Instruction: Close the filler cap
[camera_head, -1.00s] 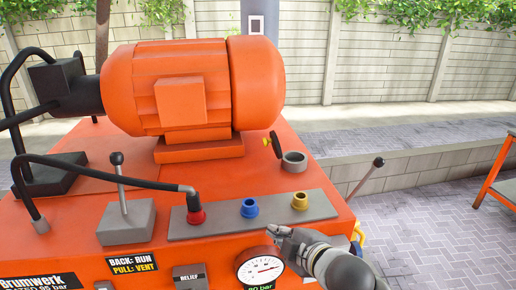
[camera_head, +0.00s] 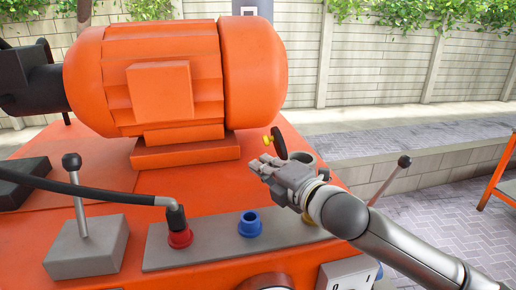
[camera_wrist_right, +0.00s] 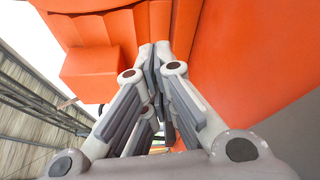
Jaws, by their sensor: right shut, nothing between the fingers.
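The filler cap (camera_head: 278,142) is a dark disc with a small yellow knob, standing open on edge at the left side of the grey filler neck (camera_head: 303,157). My right gripper (camera_head: 258,164) is shut and empty. In the head view it appears just in front and to the left of the neck, below the cap. Its arm covers part of the neck's near side. In the right wrist view the closed fingertips (camera_wrist_right: 156,50) point toward the orange motor housing; the cap is not seen there. Whether the fingers touch the cap cannot be told. My left gripper is not in view.
The orange motor (camera_head: 160,85) stands behind and left of the gripper. A blue port (camera_head: 250,224) and a red port with a black hose (camera_head: 179,232) sit on the grey strip in front. Levers stand at left (camera_head: 75,190) and right (camera_head: 392,178).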

